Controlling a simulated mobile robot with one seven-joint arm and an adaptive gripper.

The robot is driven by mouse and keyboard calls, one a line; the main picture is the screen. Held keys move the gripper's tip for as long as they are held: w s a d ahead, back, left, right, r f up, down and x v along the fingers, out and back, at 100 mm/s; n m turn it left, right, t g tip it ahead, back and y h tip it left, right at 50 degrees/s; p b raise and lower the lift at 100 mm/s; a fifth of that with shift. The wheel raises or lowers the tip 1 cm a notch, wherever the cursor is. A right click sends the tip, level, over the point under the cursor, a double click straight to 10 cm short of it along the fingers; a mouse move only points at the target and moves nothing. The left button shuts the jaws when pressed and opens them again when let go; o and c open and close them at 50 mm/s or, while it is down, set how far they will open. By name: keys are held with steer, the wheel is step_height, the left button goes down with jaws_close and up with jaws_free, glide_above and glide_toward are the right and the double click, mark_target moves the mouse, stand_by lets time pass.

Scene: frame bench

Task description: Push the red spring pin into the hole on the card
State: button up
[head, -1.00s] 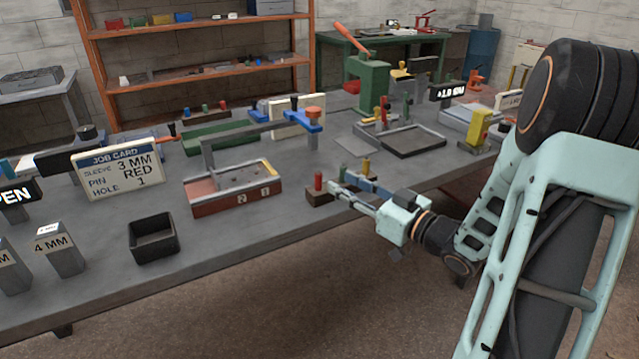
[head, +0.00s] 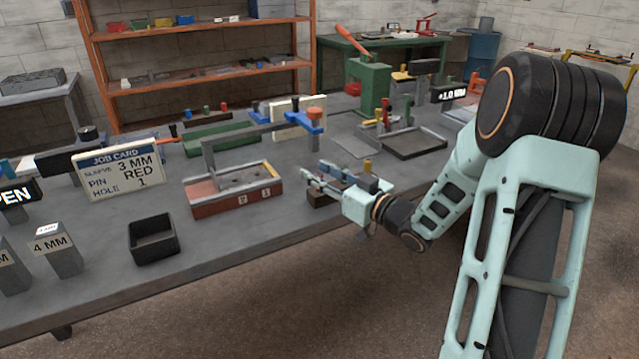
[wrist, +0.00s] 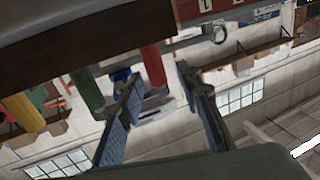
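The job card (head: 118,172) reads sleeve 3 MM, pin RED, hole 1. The fixture (head: 222,207) with numbered holes stands mid-bench; its right label appears to be 1. The red spring pin (wrist: 153,65) shows in the wrist view, standing in a dark pin block (wrist: 70,25), which appears upside down there. In the head view my gripper (head: 312,180) is at the block, hiding the red pin.
A black open bin (head: 153,240) and a 4 MM block (head: 57,252) stand to the left. A grey-rimmed tray (head: 415,143) lies behind my gripper. The front bench strip between bin and fixture is clear.

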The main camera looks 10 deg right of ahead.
jaws_close()
steer(key=shift+r, duration=0.1)
